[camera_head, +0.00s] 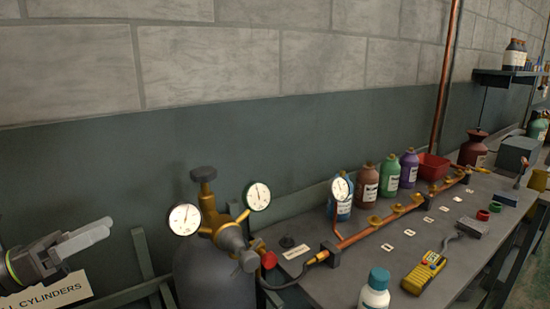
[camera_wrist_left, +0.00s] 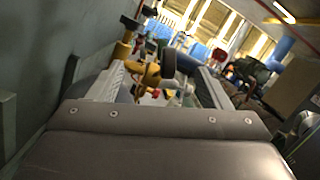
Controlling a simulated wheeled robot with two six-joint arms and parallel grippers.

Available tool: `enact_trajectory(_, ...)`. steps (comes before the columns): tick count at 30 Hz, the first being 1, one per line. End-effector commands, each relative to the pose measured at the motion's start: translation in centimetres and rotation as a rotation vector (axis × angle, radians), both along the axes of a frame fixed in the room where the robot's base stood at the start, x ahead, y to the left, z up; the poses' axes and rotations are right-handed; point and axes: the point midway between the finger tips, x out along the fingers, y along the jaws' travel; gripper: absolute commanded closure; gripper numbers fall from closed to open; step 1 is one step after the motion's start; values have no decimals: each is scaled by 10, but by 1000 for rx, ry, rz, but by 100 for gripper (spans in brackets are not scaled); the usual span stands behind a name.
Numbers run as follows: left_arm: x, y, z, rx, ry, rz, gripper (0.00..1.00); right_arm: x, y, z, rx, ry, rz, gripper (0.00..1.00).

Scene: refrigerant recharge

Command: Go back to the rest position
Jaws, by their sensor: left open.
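My left gripper (camera_head: 98,231) is at the lower left in the head view, in front of the wall and to the left of the grey gas cylinder (camera_head: 215,275). Its fingers point right, and it holds nothing. In the left wrist view the two fingers (camera_wrist_left: 160,88) stand wide apart, with the cylinder's brass valve (camera_wrist_left: 150,72) in the background between them. The gripper looks apart from the cylinder. My right gripper is in neither view.
The cylinder carries two round gauges (camera_head: 185,219). To its right a grey bench (camera_head: 335,285) holds a copper pipe (camera_head: 385,228), several bottles (camera_head: 390,175), a red bin (camera_head: 433,167), and a yellow meter (camera_head: 424,273). A cylinder sign (camera_head: 50,294) is below my left gripper.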

Motion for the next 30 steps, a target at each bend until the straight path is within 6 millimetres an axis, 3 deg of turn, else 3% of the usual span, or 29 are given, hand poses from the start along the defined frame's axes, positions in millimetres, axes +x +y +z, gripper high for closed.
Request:
enact_trajectory(8, 16, 20, -54, -436, 304, 231, 28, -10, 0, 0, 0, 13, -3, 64)
enact_trajectory(12, 14, 40, -103, -747, 524, 403, 28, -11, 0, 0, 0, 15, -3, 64)
enact_trajectory(16, -1, 57, -157, -1034, 723, 573, 28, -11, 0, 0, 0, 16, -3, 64)
enact_trajectory(23, -60, 68, -259, -1536, 1044, 907, 28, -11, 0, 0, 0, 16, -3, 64)
enact_trajectory(27, -115, 59, -314, -1826, 1208, 1135, 28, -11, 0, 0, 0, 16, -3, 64)
enact_trajectory(30, -155, 47, -343, -2001, 1294, 1293, 28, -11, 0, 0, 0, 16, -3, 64)
